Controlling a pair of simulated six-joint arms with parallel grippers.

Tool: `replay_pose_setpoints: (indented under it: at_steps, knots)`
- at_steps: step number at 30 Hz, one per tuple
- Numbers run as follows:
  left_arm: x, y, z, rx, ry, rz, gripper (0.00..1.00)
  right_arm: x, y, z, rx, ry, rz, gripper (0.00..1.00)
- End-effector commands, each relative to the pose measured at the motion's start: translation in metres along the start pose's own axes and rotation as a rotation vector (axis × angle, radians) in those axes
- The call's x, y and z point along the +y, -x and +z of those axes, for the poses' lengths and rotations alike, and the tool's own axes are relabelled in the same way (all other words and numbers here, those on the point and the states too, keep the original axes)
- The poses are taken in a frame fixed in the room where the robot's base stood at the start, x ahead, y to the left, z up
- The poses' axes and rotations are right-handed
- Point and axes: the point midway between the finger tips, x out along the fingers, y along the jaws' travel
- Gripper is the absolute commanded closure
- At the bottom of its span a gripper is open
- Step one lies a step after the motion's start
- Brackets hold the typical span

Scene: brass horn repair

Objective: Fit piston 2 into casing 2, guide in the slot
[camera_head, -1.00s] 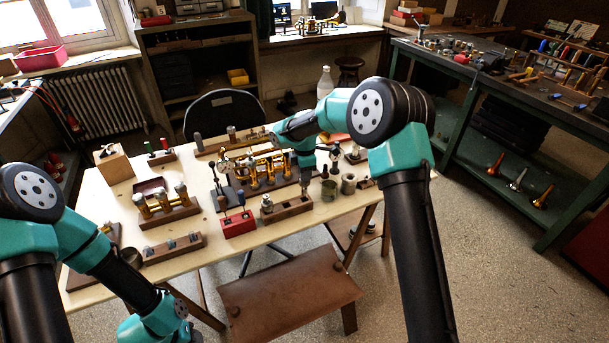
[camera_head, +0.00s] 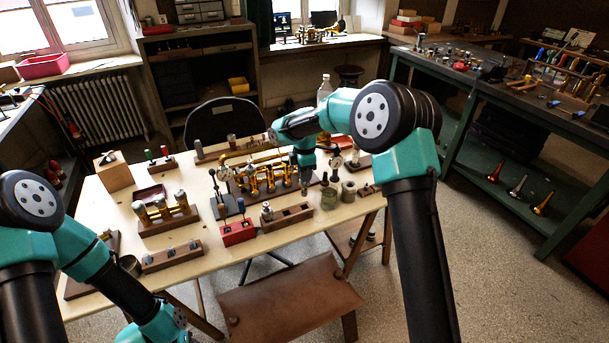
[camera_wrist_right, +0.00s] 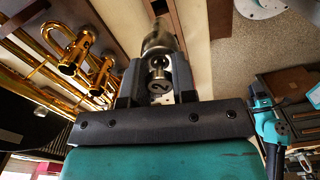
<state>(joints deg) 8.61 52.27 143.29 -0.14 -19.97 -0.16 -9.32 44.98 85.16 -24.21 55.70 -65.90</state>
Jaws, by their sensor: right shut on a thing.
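My right gripper (camera_wrist_right: 157,78) is shut on piston 2 (camera_wrist_right: 158,86), a grey metal piston whose end, marked 2, faces the wrist camera. In the head view my right gripper (camera_head: 306,188) hangs just above the right end of the wooden piston rack (camera_head: 290,219), beside the brass horn (camera_head: 265,178). The horn's upright valve casings stand in a row to the left of the gripper. In the wrist view brass tubes of the horn (camera_wrist_right: 75,52) lie left of the piston, apart from it. Casing 2's slot cannot be made out.
A red block (camera_head: 238,232) with tools stands left of the rack. A wooden stand with cylinders (camera_head: 166,215) is at left. The table's front edge is close to the rack.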

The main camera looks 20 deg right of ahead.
Motion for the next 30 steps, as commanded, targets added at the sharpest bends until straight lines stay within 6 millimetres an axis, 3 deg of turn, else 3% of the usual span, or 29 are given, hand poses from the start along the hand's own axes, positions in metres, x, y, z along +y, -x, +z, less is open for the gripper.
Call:
replay_pose_setpoints:
  at_steps: [30]
  knots:
    - [0.0000, 0.0000, 0.0000, 0.000, 0.000, 0.000, 0.57, 0.0007, 0.0111, 0.0091, -0.013, -0.022, -0.007, 1.00]
